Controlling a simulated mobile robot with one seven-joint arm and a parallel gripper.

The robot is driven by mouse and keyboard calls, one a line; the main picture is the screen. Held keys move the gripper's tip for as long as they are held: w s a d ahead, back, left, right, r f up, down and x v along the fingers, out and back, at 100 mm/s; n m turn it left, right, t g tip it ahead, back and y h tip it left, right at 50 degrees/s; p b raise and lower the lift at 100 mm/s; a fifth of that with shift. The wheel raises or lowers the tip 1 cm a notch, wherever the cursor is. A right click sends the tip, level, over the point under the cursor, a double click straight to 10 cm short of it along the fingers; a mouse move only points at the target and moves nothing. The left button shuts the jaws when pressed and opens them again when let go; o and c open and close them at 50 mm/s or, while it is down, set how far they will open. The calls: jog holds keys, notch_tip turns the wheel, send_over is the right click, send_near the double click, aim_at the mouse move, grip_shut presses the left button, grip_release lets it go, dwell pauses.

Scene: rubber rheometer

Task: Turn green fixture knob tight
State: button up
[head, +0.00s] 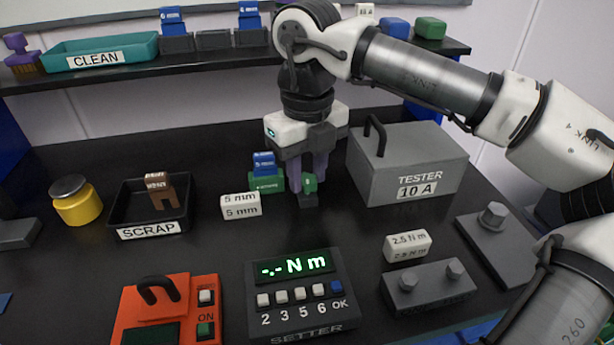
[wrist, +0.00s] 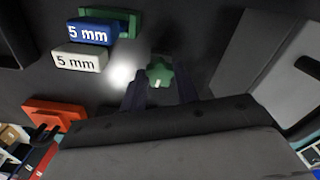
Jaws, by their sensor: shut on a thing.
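The green fixture knob (head: 309,183) stands at the right of the green fixture (head: 266,185) at the middle of the bench. In the wrist view the knob (wrist: 159,72) is star-shaped with a pale mark. My gripper (head: 307,195) points down over it and is shut on the knob; its dark fingers (wrist: 160,86) lie on both sides. The fingers hide part of the knob in the head view. A blue 5 mm block (wrist: 88,32) sits at the green fixture (wrist: 126,22), left of the knob.
A white 5 mm block (head: 241,206) lies left of my gripper. The grey tester (head: 430,165) stands close on the right. The setter (head: 303,293), its display reading "-.- N m", is in front. A white 2.5 N m block (head: 407,244) lies front right. The scrap tray (head: 125,210) is left.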

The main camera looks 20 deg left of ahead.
jog(key=m, duration=0.3)
jog(key=shift+b, duration=0.35)
jog(key=m+b, duration=0.1)
jog(key=m, duration=0.1)
jog(key=shift+f+m, duration=0.15)
jog(key=shift+m, duration=0.25)
jog(key=shift+m+b, duration=0.3)
jog(key=shift+m, duration=0.6)
jog(key=m, duration=0.4)
jog(key=shift+m, duration=0.3)
